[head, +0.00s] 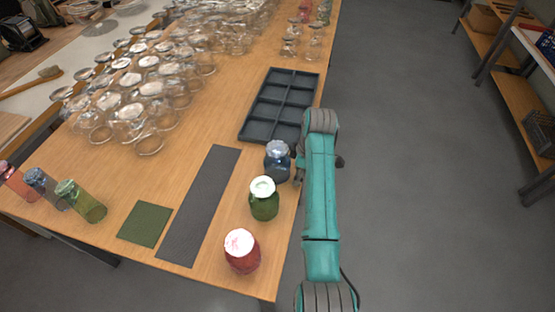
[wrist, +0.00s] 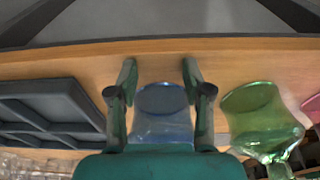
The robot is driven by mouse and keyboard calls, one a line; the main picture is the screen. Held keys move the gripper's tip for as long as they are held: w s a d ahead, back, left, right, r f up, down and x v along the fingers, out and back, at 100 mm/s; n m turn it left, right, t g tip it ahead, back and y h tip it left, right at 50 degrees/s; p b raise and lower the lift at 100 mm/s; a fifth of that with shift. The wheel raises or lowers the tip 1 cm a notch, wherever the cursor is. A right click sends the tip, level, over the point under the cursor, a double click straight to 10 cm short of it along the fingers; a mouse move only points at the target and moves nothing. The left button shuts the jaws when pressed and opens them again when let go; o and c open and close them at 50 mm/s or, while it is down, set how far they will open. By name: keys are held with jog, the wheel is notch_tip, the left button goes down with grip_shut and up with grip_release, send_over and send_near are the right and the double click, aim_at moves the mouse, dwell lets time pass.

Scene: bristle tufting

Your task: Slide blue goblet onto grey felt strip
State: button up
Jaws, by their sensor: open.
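The blue goblet (head: 278,160) stands near the table's right edge, with a pale round top facing up. The grey felt strip (head: 200,205) lies flat to its left, with bare wood between them. My gripper (wrist: 159,78) is open, and its fingers reach to either side of the blue goblet (wrist: 162,110) in the wrist view. I cannot tell whether either finger touches it. In the head view my arm comes in from the right of the goblet and hides most of the gripper.
A green goblet (head: 264,198) and a red goblet (head: 243,250) stand in front of the blue one. A dark compartment tray (head: 270,136) lies behind it. A green mat (head: 145,224) is left of the strip. Many clear glasses (head: 150,143) fill the back left.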

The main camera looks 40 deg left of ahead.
aim_at(239, 165)
dwell(0.3)
jog(key=shift+s+a, duration=1.65)
jog(key=shift+a, duration=1.2)
jog(key=shift+s+a, duration=1.7)
jog(key=shift+a, duration=1.1)
jog(key=shift+s+a, duration=1.65)
jog(key=shift+a, duration=1.2)
jog(key=shift+w+d+r, duration=0.4)
jog(key=shift+d+r, duration=0.1)
jog(key=shift+d, duration=0.2)
jog(key=shift+w+d+r, duration=0.4)
jog(key=shift+d+r, duration=0.1)
jog(key=shift+d, duration=0.15)
notch_tip(239, 165, up, 12)
